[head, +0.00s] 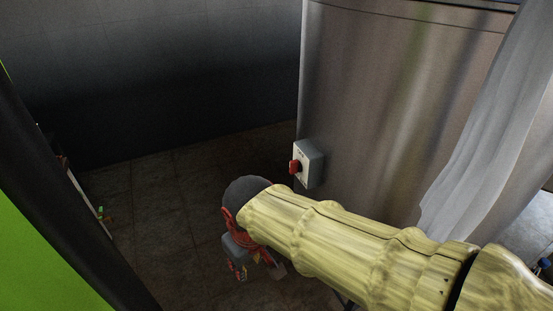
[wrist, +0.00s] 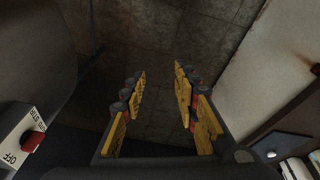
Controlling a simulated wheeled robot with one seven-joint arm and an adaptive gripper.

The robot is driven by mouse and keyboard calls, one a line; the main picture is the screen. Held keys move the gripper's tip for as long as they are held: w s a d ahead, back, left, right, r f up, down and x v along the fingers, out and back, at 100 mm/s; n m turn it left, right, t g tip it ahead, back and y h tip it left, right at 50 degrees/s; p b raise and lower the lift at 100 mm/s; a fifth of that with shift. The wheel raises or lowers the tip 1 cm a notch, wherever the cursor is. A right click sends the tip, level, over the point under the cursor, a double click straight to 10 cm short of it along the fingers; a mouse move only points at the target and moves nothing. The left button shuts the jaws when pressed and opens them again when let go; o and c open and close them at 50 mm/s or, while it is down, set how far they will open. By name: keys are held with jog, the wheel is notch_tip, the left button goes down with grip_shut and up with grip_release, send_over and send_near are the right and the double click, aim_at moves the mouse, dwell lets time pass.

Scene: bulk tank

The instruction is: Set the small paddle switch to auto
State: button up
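The switch is a red paddle (head: 294,167) on a pale grey box (head: 312,165) fixed to the side of the steel tank (head: 390,110). In the wrist view the red paddle (wrist: 33,139) shows at the lower left edge, on a white label plate (wrist: 43,113). Rotated lettering there looks like OFF near the lower edge; the other words are too small to read surely. I cannot tell which position the paddle points to. My gripper (wrist: 160,72) is open and empty, with bare floor between its fingers. In the head view my gripper (head: 240,272) hangs below and left of the box, apart from it.
A grey translucent curtain (head: 490,110) hangs at the right, in front of the tank. The dark tiled floor (head: 140,200) left of the tank is mostly clear. A pale panel (wrist: 262,70) stands to the right in the wrist view.

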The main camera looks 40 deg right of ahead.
jog(key=p, duration=0.1)
jog(key=n+g+h+p, duration=0.7)
jog(key=n+h+p, duration=0.9)
jog(key=p, duration=0.5)
send_near(290, 166)
jog(key=d+m, duration=0.1)
jog(key=d, duration=0.1)
jog(key=shift+h, duration=0.4)
jog(key=shift+s+f+p+x, duration=0.15)
jog(key=shift+x, duration=1.7)
jog(key=shift+s+f+p+x, duration=0.1)
jog(key=shift+f+p+x, duration=0.1)
jog(key=shift+x, duration=1.65)
jog(key=shift+c, duration=1)
grip_shut()
